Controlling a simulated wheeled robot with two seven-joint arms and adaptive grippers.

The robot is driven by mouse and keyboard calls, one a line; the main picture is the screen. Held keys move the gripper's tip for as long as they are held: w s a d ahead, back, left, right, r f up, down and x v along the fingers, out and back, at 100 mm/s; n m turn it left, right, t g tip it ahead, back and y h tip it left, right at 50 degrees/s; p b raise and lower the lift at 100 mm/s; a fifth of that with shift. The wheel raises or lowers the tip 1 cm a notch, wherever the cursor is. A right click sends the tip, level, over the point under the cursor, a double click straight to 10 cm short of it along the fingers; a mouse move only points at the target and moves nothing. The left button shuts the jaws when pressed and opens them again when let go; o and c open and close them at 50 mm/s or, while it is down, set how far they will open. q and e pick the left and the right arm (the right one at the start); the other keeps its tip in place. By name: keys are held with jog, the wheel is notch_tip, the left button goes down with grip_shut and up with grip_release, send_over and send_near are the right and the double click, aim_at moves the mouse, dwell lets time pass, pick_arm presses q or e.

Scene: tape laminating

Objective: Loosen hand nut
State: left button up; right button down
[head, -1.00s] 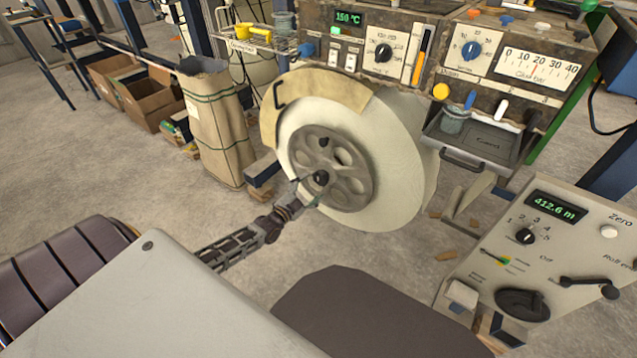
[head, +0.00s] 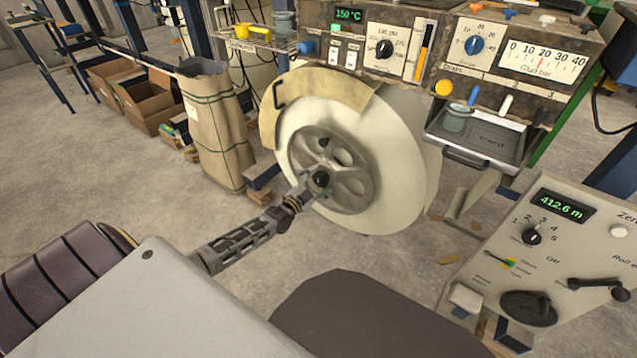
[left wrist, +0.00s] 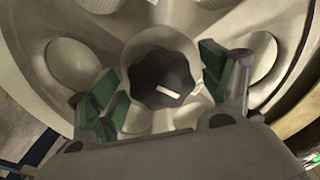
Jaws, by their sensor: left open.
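The hand nut is a black, lobed knob with a white mark (left wrist: 165,80) at the centre of the grey spoked hub (head: 350,187). In the head view the hand nut (head: 321,179) shows just beyond my left gripper (head: 310,189). In the left wrist view my left gripper (left wrist: 163,95) is open, with one green-padded finger on each side of the nut and gaps between pads and nut. I cannot tell how deep the fingertips reach around it. The hub holds a large pale tape roll (head: 405,150). My right gripper is not in view.
A control panel (head: 560,240) with a crank stands at the right. A tray (head: 480,140) juts out right of the roll.

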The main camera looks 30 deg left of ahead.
pick_arm(q)
jog(key=c, duration=1)
jog(key=shift+c, duration=0.2)
